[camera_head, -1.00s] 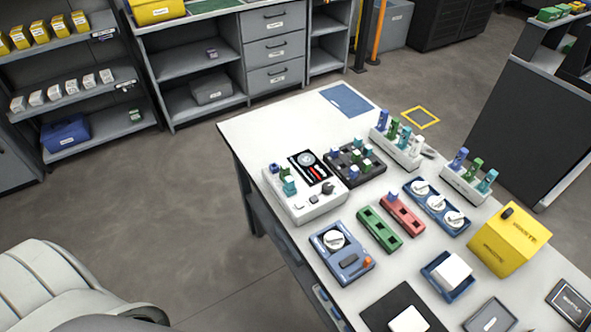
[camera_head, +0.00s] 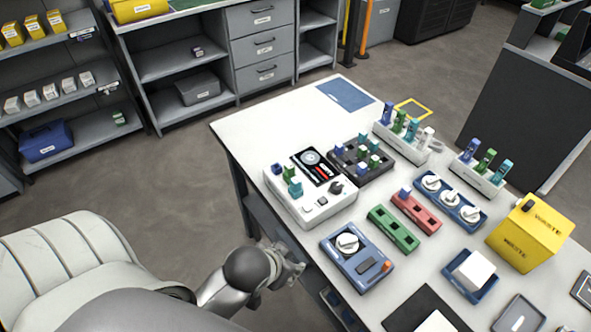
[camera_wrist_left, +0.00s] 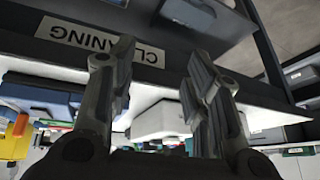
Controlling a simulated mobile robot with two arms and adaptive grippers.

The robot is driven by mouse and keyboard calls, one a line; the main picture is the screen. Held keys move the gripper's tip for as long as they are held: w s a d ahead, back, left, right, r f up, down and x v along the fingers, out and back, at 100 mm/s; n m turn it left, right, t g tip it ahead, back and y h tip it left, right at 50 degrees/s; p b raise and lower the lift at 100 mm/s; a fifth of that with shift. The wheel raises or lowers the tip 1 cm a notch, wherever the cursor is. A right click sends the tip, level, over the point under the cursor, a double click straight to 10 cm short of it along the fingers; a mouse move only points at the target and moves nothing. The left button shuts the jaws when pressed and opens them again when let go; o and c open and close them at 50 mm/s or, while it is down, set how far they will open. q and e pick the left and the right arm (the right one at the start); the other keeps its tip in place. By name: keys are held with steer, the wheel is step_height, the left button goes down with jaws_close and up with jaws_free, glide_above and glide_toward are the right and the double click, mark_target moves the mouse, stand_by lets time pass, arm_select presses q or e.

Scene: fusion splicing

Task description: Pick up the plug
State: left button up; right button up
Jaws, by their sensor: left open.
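Several small blue, green and teal plug-like blocks stand in the black tray (camera_head: 349,180) in the middle of the table. A few similar blocks, one of them teal (camera_head: 295,189), stand on the white tester (camera_head: 312,206). A blue block (camera_head: 405,192) sits at one end of the red holder (camera_head: 425,218). I cannot tell which one is the plug. My left gripper (camera_head: 299,267) is at the table's near left edge, apart from all these blocks. In the left wrist view its two fingers (camera_wrist_left: 163,65) are apart with nothing between them. My right gripper is not in view.
A green holder (camera_head: 392,229), a blue device (camera_head: 357,256) and a yellow waste box (camera_head: 530,232) stand on the table. White racks of upright coloured pieces stand behind. A table edge with a CLEANING label (camera_wrist_left: 98,40) shows close in the left wrist view. The table's far left corner is clear.

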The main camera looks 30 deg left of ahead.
arm_select(q)
steer(key=w+d+r+m+t+h, duration=0.1)
steer(key=w+d+r+t, duration=0.1)
steer(key=w+r+t, duration=0.6)
steer(key=w+d+r+m+t+h, duration=0.1)
steer(key=w+d+r+t, duration=0.15)
steer(key=w+r, duration=0.9)
steer(key=w+d+r+m+t+h, duration=0.2)
steer(key=d+r+m+t+h, duration=0.1)
steer(key=d+r+m+h, duration=0.7)
steer(key=s+d+r+m+g+h, duration=0.25)
steer(key=d+m+g+h, duration=0.25)
steer(key=m+g+h, duration=0.35)
steer(key=g+y, duration=1.1)
steer(key=y, duration=0.9)
glide_toward(290, 166)
steer(key=shift+s+a, duration=0.1)
steer(key=shift+s, duration=0.05)
step_height(290, 166, down, 5)
steer(key=shift+f+p, duration=0.1)
steer(key=shift+p, duration=0.3)
steer(key=shift+f, duration=0.4)
step_height(290, 166, down, 4)
steer(key=shift+f+p, duration=0.2)
steer(key=shift+p, duration=0.7)
